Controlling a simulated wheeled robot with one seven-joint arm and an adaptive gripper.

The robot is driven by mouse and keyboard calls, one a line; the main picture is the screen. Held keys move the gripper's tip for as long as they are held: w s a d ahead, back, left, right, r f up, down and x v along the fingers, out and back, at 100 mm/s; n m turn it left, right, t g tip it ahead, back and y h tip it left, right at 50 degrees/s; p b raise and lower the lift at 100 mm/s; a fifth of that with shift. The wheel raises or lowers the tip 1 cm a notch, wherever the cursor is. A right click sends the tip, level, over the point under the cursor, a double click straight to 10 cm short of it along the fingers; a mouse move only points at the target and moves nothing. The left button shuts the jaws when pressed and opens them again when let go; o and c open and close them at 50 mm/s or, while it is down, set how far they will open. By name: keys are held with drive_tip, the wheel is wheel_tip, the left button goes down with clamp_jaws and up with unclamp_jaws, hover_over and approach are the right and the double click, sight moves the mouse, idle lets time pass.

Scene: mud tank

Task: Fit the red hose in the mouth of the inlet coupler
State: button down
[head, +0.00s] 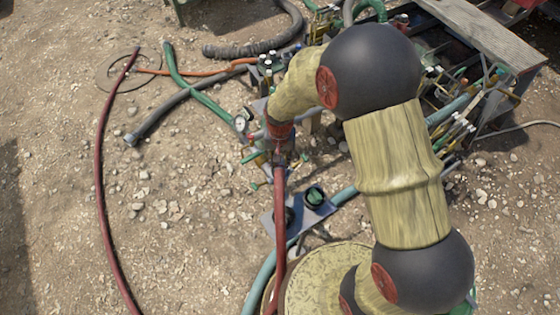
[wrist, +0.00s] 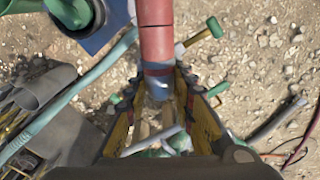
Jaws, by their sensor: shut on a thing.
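The red hose (head: 280,220) rises from the bottom of the head view to my gripper (head: 281,158). In the wrist view the red hose (wrist: 156,38) comes down from the top edge, and its grey end lies between the fingertips of my gripper (wrist: 160,80), which is shut on it. A green-rimmed round mouth on a blue-grey plate, which looks like the inlet coupler (head: 314,195), is right of the hose in the head view. It also shows at the upper left of the wrist view, where the coupler (wrist: 92,18) is apart from the hose end.
A teal hose (head: 345,196) runs close by the plate. A cluttered bench with pipes and valves (head: 455,120) stands at the right. Another dark red hose (head: 99,180) lies on the left, with open gravel (head: 180,220) between it and my gripper.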

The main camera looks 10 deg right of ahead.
drive_tip(key=shift+f, duration=0.4)
drive_tip(key=c, duration=1.4)
unclamp_jaws()
wheel_tip(320, 180, up, 12)
drive_tip(key=shift+f, duration=0.1)
